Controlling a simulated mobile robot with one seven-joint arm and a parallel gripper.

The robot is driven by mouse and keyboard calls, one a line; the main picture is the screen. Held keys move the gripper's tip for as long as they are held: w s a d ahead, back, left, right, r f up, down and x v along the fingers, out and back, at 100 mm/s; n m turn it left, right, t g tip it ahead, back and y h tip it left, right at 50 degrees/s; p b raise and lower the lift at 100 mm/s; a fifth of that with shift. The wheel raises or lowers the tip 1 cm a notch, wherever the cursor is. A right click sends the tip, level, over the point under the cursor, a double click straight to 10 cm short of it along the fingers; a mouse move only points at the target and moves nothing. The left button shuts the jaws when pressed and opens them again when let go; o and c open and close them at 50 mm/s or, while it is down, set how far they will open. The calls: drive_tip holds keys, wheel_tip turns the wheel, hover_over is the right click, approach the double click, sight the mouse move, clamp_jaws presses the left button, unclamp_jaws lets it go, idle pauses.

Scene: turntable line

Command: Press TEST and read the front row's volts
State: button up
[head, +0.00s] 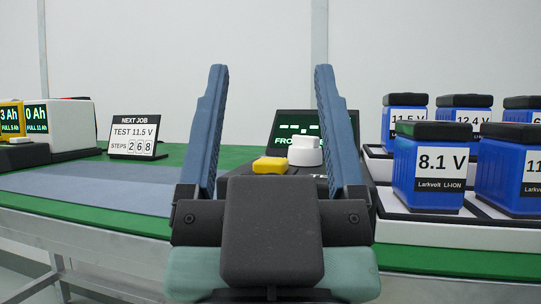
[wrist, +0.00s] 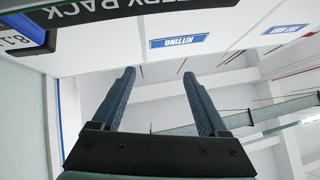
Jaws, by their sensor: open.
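My gripper (head: 270,130) is open and empty, raised in the middle of the head view with its two blue fingers apart. It also shows open in the wrist view (wrist: 160,100), with only wall and ceiling beyond. Between and behind the fingers stands a dark console with a green-lit display (head: 298,128) that starts "FRO"; the rest is hidden by the right finger. A yellow button (head: 270,165) and a white round knob (head: 306,152) sit on the console. Its label is mostly hidden by my gripper, so I cannot tell which control is TEST.
Blue batteries, one marked 8.1 V (head: 437,170), stand in rows on white trays at right. A sign (head: 134,136) reads "NEXT JOB TEST 11.5 V, STEPS 268". Chargers (head: 60,125) stand at far left. The grey mat (head: 90,190) on the green table is clear.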

clamp_jaws()
idle(1.7)
